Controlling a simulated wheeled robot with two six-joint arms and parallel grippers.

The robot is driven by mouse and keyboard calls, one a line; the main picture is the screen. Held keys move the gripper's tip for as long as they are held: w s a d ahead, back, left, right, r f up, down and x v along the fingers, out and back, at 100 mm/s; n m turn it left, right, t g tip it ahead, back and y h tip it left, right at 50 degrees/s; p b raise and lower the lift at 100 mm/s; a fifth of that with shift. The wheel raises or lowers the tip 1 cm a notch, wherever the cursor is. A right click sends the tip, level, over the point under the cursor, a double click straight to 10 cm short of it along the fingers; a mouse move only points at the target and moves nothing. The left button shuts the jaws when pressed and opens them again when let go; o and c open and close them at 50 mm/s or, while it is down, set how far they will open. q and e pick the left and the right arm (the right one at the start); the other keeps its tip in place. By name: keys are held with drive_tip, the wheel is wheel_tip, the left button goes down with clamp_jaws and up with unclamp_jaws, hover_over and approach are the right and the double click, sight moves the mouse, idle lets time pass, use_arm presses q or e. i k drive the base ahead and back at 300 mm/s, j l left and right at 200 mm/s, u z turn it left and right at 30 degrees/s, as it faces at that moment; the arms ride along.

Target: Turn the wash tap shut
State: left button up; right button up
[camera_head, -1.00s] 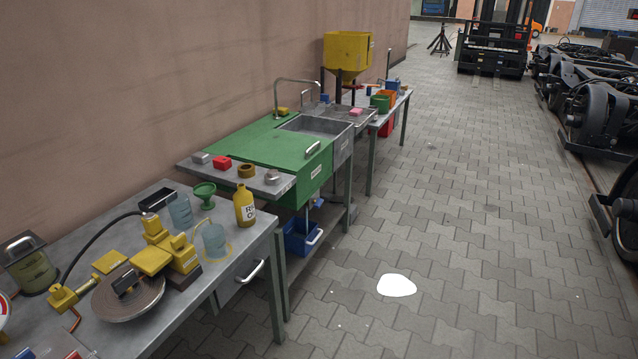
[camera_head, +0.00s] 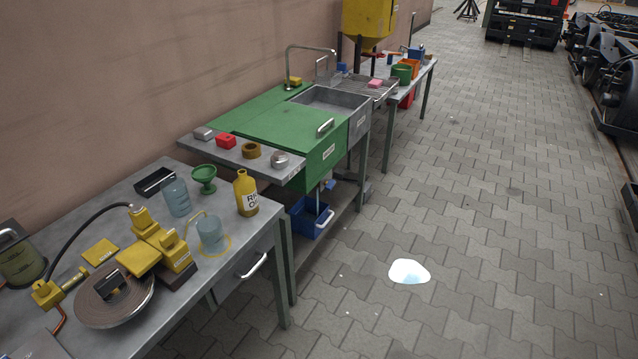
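A chrome gooseneck tap (camera_head: 309,48) stands behind the steel sink basin (camera_head: 332,99), by the wall. A second, shorter metal fitting (camera_head: 322,70) stands close beside it. The tap's handle is too small to make out, and I cannot tell whether water runs. A small blue part (camera_head: 330,185) shows under the sink, above a blue bin (camera_head: 310,216); I cannot tell what it is. Neither of my grippers is in view.
A green cover (camera_head: 292,130) adjoins the basin. The near bench (camera_head: 215,277) carries a yellow bottle (camera_head: 246,193), jars and a yellow device. A bright whitish patch (camera_head: 409,271) lies on the paving.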

sight(328, 185)
drive_tip(key=i+l+z, duration=0.15)
drive_tip(key=i+z, duration=0.35)
drive_tip(key=i, duration=0.5)
